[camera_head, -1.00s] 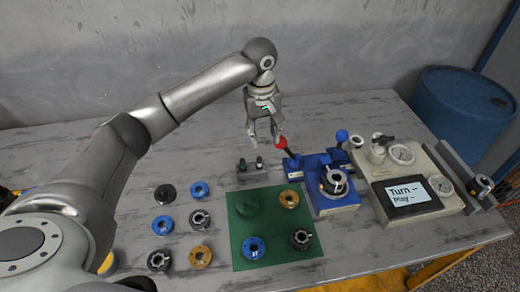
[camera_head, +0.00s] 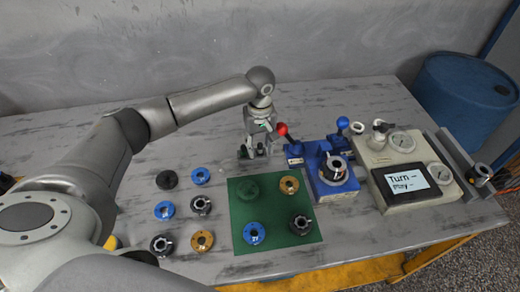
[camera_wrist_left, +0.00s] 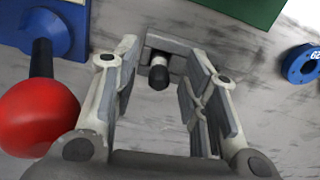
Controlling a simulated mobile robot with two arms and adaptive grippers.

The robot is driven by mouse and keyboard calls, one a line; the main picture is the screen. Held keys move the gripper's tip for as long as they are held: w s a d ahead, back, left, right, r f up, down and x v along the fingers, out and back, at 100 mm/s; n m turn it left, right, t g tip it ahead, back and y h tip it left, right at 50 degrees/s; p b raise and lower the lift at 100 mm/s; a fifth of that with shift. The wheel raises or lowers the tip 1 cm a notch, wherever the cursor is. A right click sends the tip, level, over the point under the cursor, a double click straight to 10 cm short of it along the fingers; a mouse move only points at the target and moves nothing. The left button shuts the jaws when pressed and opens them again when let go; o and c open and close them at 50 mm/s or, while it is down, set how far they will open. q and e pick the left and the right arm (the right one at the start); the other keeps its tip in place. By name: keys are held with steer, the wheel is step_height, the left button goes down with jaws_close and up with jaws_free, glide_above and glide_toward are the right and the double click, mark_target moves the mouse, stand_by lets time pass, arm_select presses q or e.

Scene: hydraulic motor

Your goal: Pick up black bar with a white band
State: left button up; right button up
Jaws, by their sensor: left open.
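My left gripper (camera_head: 253,153) is open and points down over a small grey holder, just left of the red-knobbed lever. In the left wrist view, the black bar with a white band (camera_wrist_left: 158,76) stands in the grey holder (camera_wrist_left: 176,43) between the two spread fingers. Its dark rounded end faces the camera, and the pale band shows just behind it. I see gaps between the bar and both fingers. In the head view the gripper largely hides the holder and the bar. My right gripper is not in view.
The red lever knob (camera_wrist_left: 38,117) is close beside the left gripper. A blue fixture (camera_head: 333,185) and a gauge box with a screen (camera_head: 405,175) stand to the right. A green mat (camera_head: 270,238) with several rings lies in front. More rings (camera_head: 200,205) lie left.

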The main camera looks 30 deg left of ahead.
arm_select(q)
jaws_close()
stand_by(0.5)
steer(key=shift+r, duration=0.55)
steer(key=s+d+r, duration=0.8)
steer(key=s+r, duration=0.3)
steer(key=shift+d+r+b, duration=0.2)
steer(key=shift+r+b, duration=0.15)
steer(key=shift+r, duration=0.05)
steer(key=shift+r, duration=0.1)
step_height(320, 180, up, 3)
steer(key=p, duration=0.6)
steer(key=shift+r, duration=0.1)
stand_by(0.5)
